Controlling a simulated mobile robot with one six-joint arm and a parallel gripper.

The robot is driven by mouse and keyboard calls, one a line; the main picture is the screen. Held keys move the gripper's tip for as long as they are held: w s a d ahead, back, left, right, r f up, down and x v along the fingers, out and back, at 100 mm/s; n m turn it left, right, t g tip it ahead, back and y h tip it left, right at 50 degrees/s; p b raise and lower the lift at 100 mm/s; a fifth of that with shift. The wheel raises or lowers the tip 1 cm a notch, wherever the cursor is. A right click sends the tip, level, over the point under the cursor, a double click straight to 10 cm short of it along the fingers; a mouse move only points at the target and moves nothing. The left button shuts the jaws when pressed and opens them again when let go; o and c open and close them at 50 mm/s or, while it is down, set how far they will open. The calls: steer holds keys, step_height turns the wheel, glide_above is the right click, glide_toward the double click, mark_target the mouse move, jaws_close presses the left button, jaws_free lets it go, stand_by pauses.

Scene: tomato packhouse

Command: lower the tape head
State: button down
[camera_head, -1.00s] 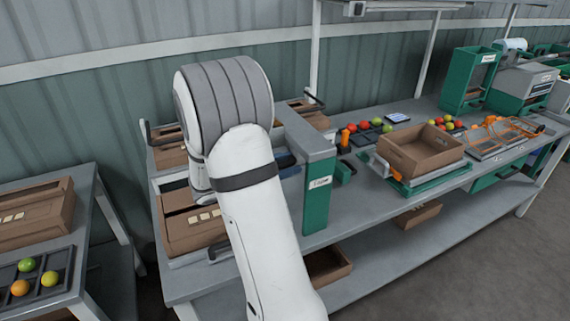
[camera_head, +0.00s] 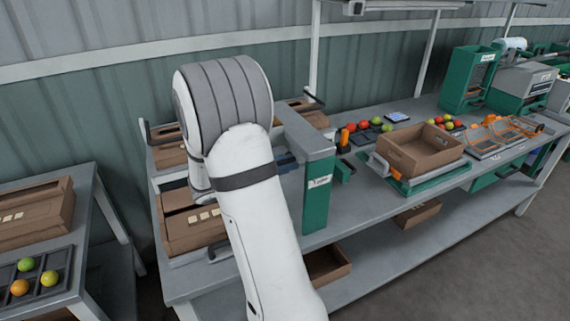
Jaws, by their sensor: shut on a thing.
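The tape machine stands at the near left of the long bench. Its green post (camera_head: 317,196) has a white label and a grey top beam (camera_head: 303,135) that runs back. A small blue and dark part (camera_head: 286,163) shows between this post and my arm; I cannot tell whether it is the tape head. A brown carton (camera_head: 190,230) with pale squares on it sits left of my arm. My white arm bends over at the top and comes down behind its own forearm. My gripper and whatever it holds are hidden there.
An open brown carton (camera_head: 422,152) stands on a green and grey stand to the right. Loose tomatoes (camera_head: 363,126) lie behind it. A side table (camera_head: 86,232) at the left holds a carton and a fruit tray. The floor at the lower right is clear.

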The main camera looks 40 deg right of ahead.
step_height(320, 180, down, 6)
steer(key=b, duration=0.3)
steer(key=c, duration=1.5)
jaws_free()
steer(key=shift+f, duration=0.1)
steer(key=shift+o, duration=0.7)
steer(key=v, duration=0.8)
steer(key=shift+b, duration=0.35)
steer(key=shift+s+d, duration=0.1)
